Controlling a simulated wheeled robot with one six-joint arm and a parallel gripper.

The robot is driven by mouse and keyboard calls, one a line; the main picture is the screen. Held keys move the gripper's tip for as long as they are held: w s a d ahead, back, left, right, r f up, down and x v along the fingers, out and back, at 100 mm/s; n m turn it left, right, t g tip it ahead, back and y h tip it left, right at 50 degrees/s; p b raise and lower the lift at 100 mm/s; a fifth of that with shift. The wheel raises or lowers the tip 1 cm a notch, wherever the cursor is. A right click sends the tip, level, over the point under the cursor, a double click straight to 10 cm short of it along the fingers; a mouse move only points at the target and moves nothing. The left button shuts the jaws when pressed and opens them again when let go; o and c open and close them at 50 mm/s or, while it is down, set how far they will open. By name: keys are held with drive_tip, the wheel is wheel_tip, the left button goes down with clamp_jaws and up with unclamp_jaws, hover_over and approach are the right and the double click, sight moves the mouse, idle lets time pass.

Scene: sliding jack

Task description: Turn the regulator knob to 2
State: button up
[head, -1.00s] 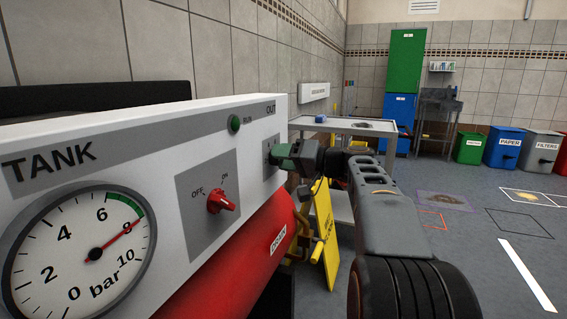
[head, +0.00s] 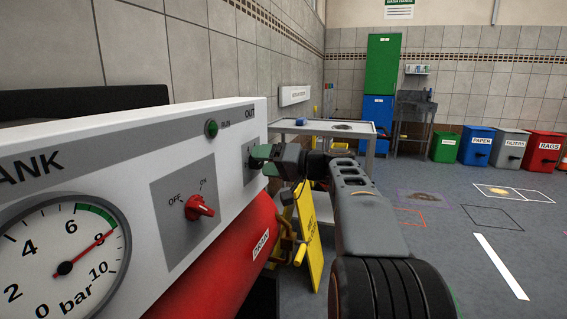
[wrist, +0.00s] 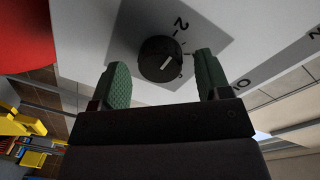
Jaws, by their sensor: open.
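The black round regulator knob (wrist: 158,58) sits on a grey plate on the white panel, seen upside down in the wrist view. Another marking lower right is too small to read. My gripper (wrist: 162,68) is open, with one green ribbed finger on each side of the knob and visible gaps between. In the head view my gripper (head: 264,157) is at the panel's right end under OUT and hides most of the knob.
The panel (head: 130,135) also carries a red OFF/ON switch (head: 200,207), a green RUN button (head: 211,128) and a tank gauge (head: 65,265) reading about 8 bar. A red tank (head: 225,255) lies below. A yellow sign (head: 308,235) and a table (head: 325,129) stand beyond.

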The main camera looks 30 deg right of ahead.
drive_tip(key=p+v, duration=0.3)
drive_tip(key=v, duration=1)
drive_tip(key=shift+s, duration=0.1)
drive_tip(key=s+a+r+m+g+h+p, duration=0.1)
drive_tip(key=a+r+g+p, duration=0.15)
drive_tip(key=a+p, duration=0.55)
drive_tip(key=a+r+g+h+p, duration=0.2)
drive_tip(key=a+g+p, duration=0.3)
drive_tip(key=p, duration=0.4)
drive_tip(key=s+a+r+n+g+h+p, duration=0.1)
drive_tip(key=s+a+r+h+p, duration=0.2)
drive_tip(key=p, duration=0.7)
drive_tip(key=s+a+r+n+g+h+p, duration=0.1)
drive_tip(key=s+a+r+n+h+p, duration=0.1)
drive_tip(key=s+p, duration=0.5)
wheel_tip(320, 180, up, 2)
drive_tip(key=a+h+p, duration=0.1)
drive_tip(key=h+p, duration=0.2)
drive_tip(key=p, duration=0.1)
drive_tip(key=shift+s+a, duration=0.35)
drive_tip(key=shift+c, duration=0.5)
